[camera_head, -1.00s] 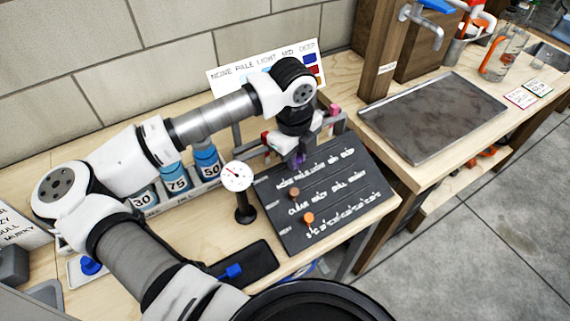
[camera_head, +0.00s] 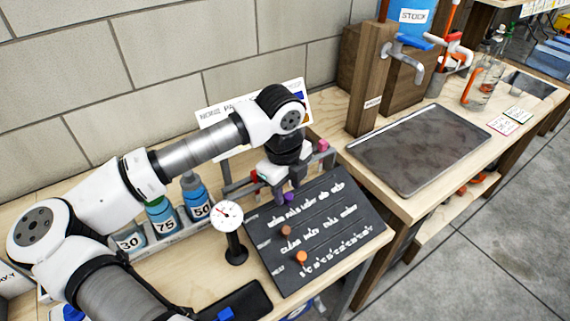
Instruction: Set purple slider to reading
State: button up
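The dark slider board (camera_head: 335,225) lies tilted on the wooden bench, with rows of white lettering. The purple slider (camera_head: 289,197) is at the left end of the top row, "NONE PALE LIGHT MID DEEP". A brown slider (camera_head: 286,231) sits in the middle row and an orange slider (camera_head: 301,257) in the bottom row, both near the left. My gripper (camera_head: 284,188) points down over the top row, right at the purple slider. Its fingertips are small and partly hidden, so I cannot tell whether they hold the slider.
A round white dial gauge (camera_head: 227,215) on a black stand is left of the board. Numbered blue bottles (camera_head: 162,214) stand in a rack further left. A metal tray (camera_head: 420,148) lies on the right bench. A pink-topped post (camera_head: 322,146) stands behind the board.

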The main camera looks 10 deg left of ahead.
aim_at(284, 207)
notch_tip(284, 207, up, 12)
jog(key=b, duration=0.1)
jog(key=shift+s+a+f+b, duration=0.25)
jog(key=shift+s+b, duration=0.1)
jog(key=shift+s, duration=0.1)
